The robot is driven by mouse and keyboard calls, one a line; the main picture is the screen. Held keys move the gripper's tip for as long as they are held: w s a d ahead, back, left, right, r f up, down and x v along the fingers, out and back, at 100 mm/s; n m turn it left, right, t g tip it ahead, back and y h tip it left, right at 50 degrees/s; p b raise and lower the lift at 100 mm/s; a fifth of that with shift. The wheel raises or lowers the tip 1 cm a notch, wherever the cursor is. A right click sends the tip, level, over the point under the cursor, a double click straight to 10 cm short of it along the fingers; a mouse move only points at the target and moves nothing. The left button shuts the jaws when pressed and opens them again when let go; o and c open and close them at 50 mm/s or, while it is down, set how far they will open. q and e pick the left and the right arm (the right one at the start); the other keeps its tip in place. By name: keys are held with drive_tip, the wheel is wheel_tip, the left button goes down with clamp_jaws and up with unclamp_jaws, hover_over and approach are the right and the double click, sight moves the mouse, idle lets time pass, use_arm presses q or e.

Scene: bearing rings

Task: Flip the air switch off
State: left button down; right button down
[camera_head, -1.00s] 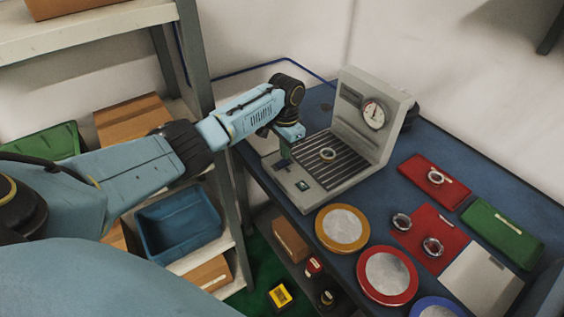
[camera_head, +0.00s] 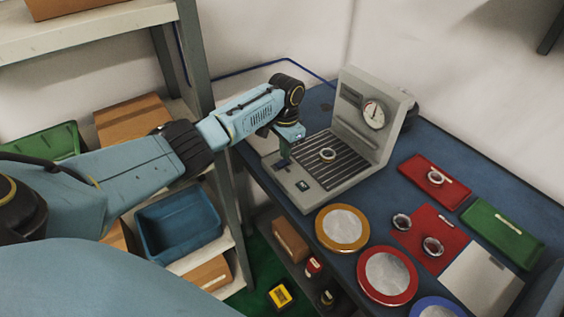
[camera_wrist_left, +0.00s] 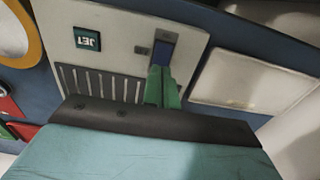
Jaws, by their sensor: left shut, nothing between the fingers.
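The grey bearing fixture (camera_head: 378,148) stands on the blue bench, with a dial gauge on its upright back and a slatted bed. A small dark blue switch (camera_wrist_left: 163,50) sits on its front panel; in the head view it shows as a dark patch (camera_head: 282,163). My left gripper (camera_wrist_left: 157,88) is shut and empty, its green fingertips right at the switch's edge; whether they touch it I cannot tell. In the head view the left gripper (camera_head: 284,150) points down over the panel's left corner. A green JET button (camera_wrist_left: 87,38) lies beside the switch. My right gripper is out of view.
A metal ring (camera_head: 328,155) lies on the slatted bed. Orange (camera_head: 342,228) and red (camera_head: 387,275) round dishes stand in front of the fixture. A shelf with a blue bin (camera_head: 180,228) stands left.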

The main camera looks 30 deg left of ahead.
use_arm(q)
drive_tip(key=shift+f+b, duration=0.5)
drive_tip(key=shift+f, duration=0.45)
idle(0.6)
wheel_tip(320, 180, up, 7)
drive_tip(key=p, duration=0.8)
drive_tip(key=shift+r, duration=0.1)
idle(0.3)
